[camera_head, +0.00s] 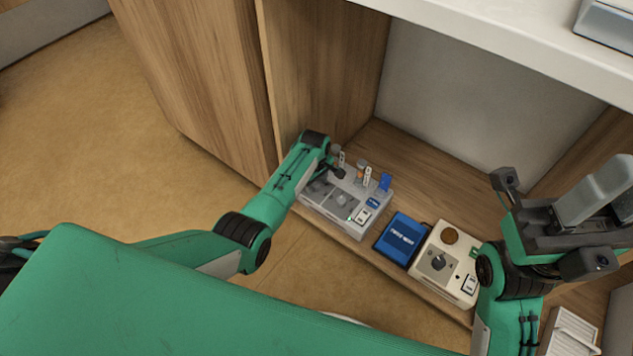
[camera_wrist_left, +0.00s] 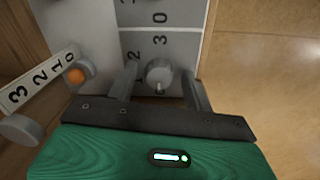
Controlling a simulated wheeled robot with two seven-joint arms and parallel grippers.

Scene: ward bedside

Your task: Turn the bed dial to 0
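A grey dial (camera_wrist_left: 159,74) sits on a grey panel with printed numbers, including 0 and 3, in the left wrist view. Its pointer end seems to face the gripper; which number it marks I cannot tell. My left gripper (camera_wrist_left: 160,85) is open, with one finger on each side of this dial and gaps showing. In the head view my left gripper (camera_head: 340,174) is over the grey control unit (camera_head: 376,222) and hides part of it. My right gripper (camera_head: 548,222) is raised at the right, away from the unit; its fingers are not clear.
An orange knob (camera_wrist_left: 77,75) stands beside a white strip (camera_wrist_left: 40,78) numbered 0 to 3. A blue box (camera_head: 401,238) and a cream unit (camera_head: 424,271) with a dark knob (camera_head: 437,262) share the wooden shelf. The shelf has a wooden side wall (camera_head: 325,75) and a white top (camera_head: 480,40).

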